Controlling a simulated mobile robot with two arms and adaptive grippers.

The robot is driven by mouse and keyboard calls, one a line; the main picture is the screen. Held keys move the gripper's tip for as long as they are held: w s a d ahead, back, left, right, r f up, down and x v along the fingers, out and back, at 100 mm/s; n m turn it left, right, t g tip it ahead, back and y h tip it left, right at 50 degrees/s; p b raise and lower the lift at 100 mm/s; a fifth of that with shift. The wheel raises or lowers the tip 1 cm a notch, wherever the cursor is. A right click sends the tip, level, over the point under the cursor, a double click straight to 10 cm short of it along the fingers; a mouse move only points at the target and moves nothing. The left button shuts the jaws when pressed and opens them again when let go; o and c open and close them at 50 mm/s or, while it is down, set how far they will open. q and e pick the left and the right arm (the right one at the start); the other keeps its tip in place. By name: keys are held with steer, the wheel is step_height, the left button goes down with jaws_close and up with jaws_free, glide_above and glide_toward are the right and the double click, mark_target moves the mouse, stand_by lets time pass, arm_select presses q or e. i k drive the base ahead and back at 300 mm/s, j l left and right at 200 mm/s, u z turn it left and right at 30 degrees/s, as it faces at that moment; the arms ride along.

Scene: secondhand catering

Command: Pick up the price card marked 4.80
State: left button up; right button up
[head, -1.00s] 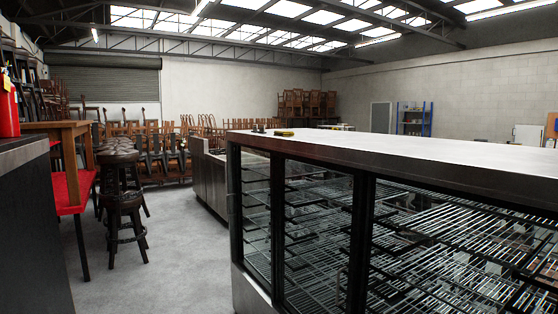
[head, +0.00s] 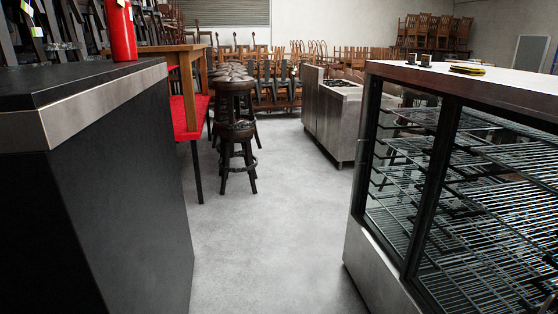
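No card marked 4.80 can be made out in the head view. A small flat yellow and dark item (head: 467,70) lies on top of the glass display cabinet (head: 520,82) at the right; I cannot tell what it is or read any marking on it. Two small dark objects (head: 418,60) stand beside it near the cabinet's far left corner. Neither of my grippers is in view.
A dark counter (head: 90,190) with a red cylinder (head: 119,30) stands at the left. Round stools (head: 235,115) and a red-seated bench (head: 188,115) stand beyond it. A steel unit (head: 332,110) and stacked chairs are farther back. The grey floor (head: 265,225) between is clear.

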mark_target(425, 59)
steer(key=i+j+u, duration=0.15)
steer(key=i, duration=1.3)
